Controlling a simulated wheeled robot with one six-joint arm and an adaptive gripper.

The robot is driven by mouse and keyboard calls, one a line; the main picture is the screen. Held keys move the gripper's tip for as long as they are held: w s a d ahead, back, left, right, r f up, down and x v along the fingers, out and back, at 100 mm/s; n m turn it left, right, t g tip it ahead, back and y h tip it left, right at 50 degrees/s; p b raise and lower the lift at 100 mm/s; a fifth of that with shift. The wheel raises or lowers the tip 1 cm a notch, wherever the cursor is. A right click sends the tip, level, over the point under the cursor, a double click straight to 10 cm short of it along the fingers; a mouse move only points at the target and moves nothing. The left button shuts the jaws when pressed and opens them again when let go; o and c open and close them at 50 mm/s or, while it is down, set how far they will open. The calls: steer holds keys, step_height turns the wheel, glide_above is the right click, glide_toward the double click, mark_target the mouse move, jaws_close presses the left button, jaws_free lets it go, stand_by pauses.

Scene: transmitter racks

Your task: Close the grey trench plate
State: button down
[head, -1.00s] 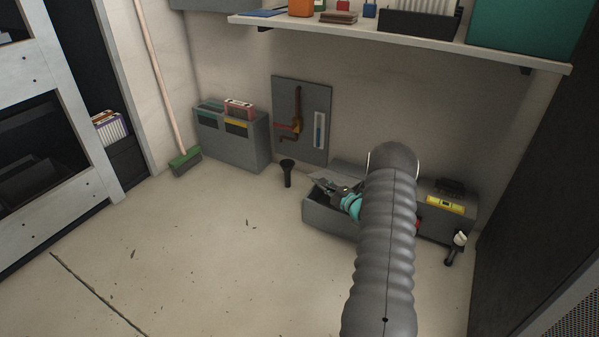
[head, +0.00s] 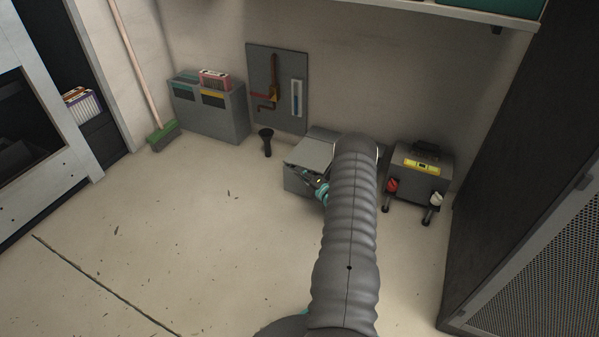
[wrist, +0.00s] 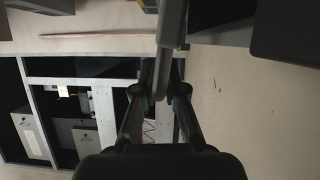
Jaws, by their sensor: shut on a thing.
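The grey trench plate (head: 312,151) lies over the top of a low grey trench box (head: 294,180) on the floor by the back wall. It looks about level in the head view; I cannot tell whether a small gap is left under it. My gripper (head: 312,183) is at the front edge of the plate, partly hidden by my arm. In the wrist view my gripper (wrist: 165,92) is shut on a grey strip (wrist: 172,25) that looks like the plate seen edge-on. My arm hides the right part of the box.
A grey unit with a yellow label (head: 421,166) stands to the right. A black funnel-like thing (head: 266,140) and a grey bin (head: 212,110) stand to the left, with a broom (head: 160,130) beyond. The floor (head: 190,230) in front is clear.

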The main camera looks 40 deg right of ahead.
steer(key=shift+w+d+r, duration=0.1)
steer(key=shift+w+r, duration=0.05)
steer(key=c, duration=1.5)
jaws_free()
steer(key=s, duration=0.8)
steer(key=s+d, duration=0.1)
steer(key=s, duration=0.3)
steer(key=shift+f, duration=0.3)
